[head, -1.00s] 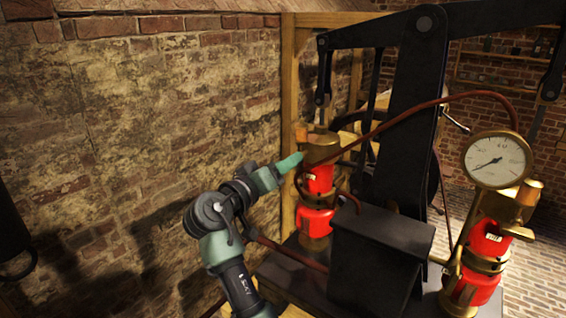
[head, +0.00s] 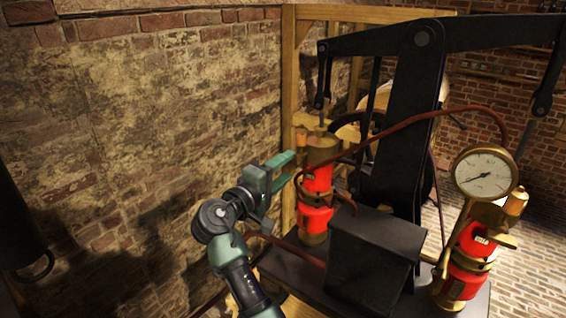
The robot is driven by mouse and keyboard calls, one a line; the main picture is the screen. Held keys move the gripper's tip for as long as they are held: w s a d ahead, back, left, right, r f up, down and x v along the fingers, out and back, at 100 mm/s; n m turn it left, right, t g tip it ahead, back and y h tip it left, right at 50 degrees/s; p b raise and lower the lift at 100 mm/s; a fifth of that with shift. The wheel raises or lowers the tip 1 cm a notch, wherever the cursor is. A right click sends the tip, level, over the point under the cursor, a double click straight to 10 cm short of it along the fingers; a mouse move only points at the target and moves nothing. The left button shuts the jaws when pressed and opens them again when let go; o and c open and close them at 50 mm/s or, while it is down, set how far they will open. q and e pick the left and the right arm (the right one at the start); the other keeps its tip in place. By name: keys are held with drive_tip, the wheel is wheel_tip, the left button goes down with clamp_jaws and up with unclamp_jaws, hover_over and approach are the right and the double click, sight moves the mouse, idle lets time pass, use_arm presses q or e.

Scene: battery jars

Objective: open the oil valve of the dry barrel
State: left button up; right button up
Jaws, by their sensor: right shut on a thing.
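A red and brass barrel (head: 314,222) stands upright at the left end of the pump's dark base. A second red and brass barrel (head: 464,262) with a pressure gauge (head: 484,174) stands at the right end. The small labels are too small to read, so I cannot tell which one is dry. My right gripper (head: 290,163) is at the upper left side of the left barrel, its green fingers shut on a small part there, seemingly the oil valve. That part is mostly hidden by the fingers. My left gripper is not in view.
A black box (head: 372,255) stands between the barrels on the dark base. A black beam (head: 480,32) crosses above on a black post (head: 411,120). A reddish-brown pipe (head: 428,114) arches across. A brick wall (head: 150,120) is on the left, with a wooden frame (head: 289,95) behind.

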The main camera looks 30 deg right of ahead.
drive_tip(key=shift+d+r+n+p, duration=0.2)
drive_tip(key=shift+r+n+p, duration=0.1)
drive_tip(key=shift+n, duration=0.2)
drive_tip(key=o, duration=1.3)
drive_tip(key=shift+o, duration=0.3)
drive_tip(key=shift+d+f, duration=0.25)
drive_tip(key=shift+d, duration=0.05)
drive_tip(key=shift+a, duration=0.1)
drive_tip(key=shift+a, duration=0.1)
